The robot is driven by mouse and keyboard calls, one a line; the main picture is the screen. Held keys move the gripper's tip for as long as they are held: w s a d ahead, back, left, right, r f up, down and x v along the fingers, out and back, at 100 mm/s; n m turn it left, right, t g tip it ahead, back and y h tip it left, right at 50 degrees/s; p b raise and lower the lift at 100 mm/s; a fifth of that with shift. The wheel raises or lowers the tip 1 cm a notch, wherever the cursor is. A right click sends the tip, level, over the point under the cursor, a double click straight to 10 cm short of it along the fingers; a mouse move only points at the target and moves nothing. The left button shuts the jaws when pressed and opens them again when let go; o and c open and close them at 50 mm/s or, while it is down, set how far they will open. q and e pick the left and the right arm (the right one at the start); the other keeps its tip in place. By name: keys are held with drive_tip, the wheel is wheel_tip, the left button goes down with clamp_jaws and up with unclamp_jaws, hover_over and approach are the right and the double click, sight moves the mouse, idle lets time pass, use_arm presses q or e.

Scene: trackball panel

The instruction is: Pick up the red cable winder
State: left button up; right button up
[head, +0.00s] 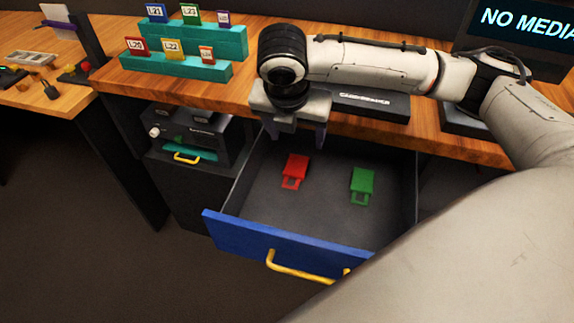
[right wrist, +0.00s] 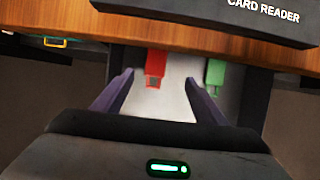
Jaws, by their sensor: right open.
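The red cable winder (head: 295,171) lies flat in the open drawer (head: 265,222), left of the middle, and its squared loop points toward the drawer front. A similar green winder (head: 362,185) lies to its right. My right gripper (head: 296,138) is open and empty, pointing down above the back part of the drawer, behind the red winder in the head view. In the right wrist view the red winder (right wrist: 155,64) shows between the two spread fingers, beyond their tips, with its far end at the desk edge. The green one (right wrist: 214,74) shows right of the fingers. My left gripper is not in view.
The drawer has a blue front (head: 240,235) with a yellow handle (head: 290,270). The wooden desk edge (head: 380,133) overhangs its back. A dark card reader (head: 372,104) and teal steps with labelled cards (head: 196,42) stand on the desk. The drawer floor around the winders is clear.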

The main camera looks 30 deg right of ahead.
drive_tip(key=b, duration=0.4)
approach(297, 165)
drive_tip(key=shift+s+d+f, duration=0.1)
drive_tip(key=shift+d+f, duration=0.05)
drive_tip(key=shift+f, duration=0.4)
drive_tip(key=shift+s+d+f, duration=0.1)
drive_tip(key=shift+d+f, duration=0.1)
drive_tip(key=shift+f, duration=0.35)
drive_tip(key=x, duration=0.2)
drive_tip(key=b+x, duration=0.1)
drive_tip(key=x, duration=0.2)
drive_tip(key=shift+w+a+r+b, duration=0.15)
drive_tip(key=shift+w+b, duration=0.15)
drive_tip(key=shift+w, duration=0.1)
drive_tip(key=shift+w+f, duration=0.15)
drive_tip(key=shift+f, duration=0.25)
drive_tip(key=c, duration=1.1)
drive_tip(key=shift+c, duration=0.2)
drive_tip(key=shift+r, duration=0.15)
